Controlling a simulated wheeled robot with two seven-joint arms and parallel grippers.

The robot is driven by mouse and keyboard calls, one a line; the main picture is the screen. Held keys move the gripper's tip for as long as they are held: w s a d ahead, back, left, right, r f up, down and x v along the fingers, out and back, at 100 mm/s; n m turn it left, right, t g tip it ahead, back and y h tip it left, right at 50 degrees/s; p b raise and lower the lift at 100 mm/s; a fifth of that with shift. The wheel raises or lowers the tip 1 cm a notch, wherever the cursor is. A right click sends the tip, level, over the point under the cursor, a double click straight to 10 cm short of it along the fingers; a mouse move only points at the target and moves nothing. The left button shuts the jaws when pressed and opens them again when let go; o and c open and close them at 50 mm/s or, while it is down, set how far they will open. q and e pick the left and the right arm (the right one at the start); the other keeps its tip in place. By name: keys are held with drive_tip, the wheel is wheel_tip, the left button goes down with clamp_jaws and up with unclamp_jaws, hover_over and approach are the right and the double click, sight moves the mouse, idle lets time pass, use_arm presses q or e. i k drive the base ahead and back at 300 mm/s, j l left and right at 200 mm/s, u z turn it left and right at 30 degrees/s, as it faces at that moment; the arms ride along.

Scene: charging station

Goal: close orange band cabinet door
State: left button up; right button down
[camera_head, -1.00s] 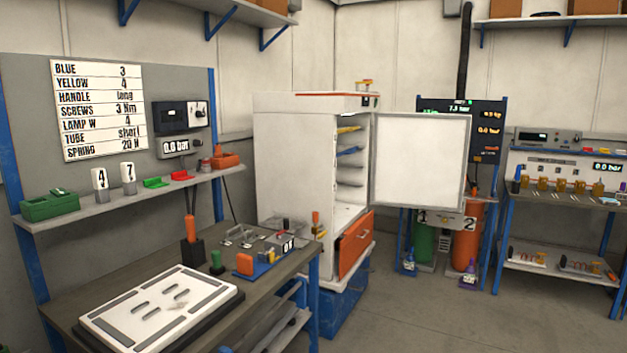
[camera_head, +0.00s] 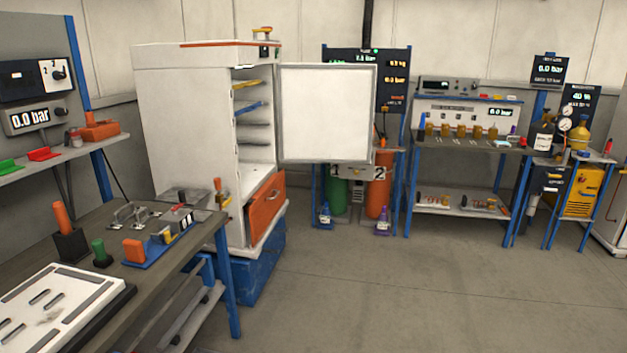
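The white cabinet (camera_head: 185,125) with an orange band (camera_head: 225,44) along its top stands left of centre on a blue base (camera_head: 258,268). Its white door (camera_head: 326,115) is swung wide open to the right, showing its inner face. Inside are shelves, with a yellow and a blue item on the upper ones. An orange drawer (camera_head: 266,204) below the open compartment is tilted or pulled slightly out. The door's handle is not visible from here. Neither of my grippers is in view.
A workbench (camera_head: 190,228) with tools and a white slotted plate (camera_head: 55,305) is at the front left, close to the cabinet. Green and orange cylinders (camera_head: 378,195) stand behind the door. Instrument benches (camera_head: 465,148) line the back right. The floor (camera_head: 420,290) at centre and right is clear.

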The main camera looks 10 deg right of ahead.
sight(327, 111)
drive_tip(key=i+l+z, duration=0.35)
drive_tip(key=i, duration=0.65)
drive_tip(key=i+z, duration=0.35)
drive_tip(key=i, duration=1.9)
drive_tip(key=i+l+u, duration=0.1)
drive_tip(key=i, duration=1.2)
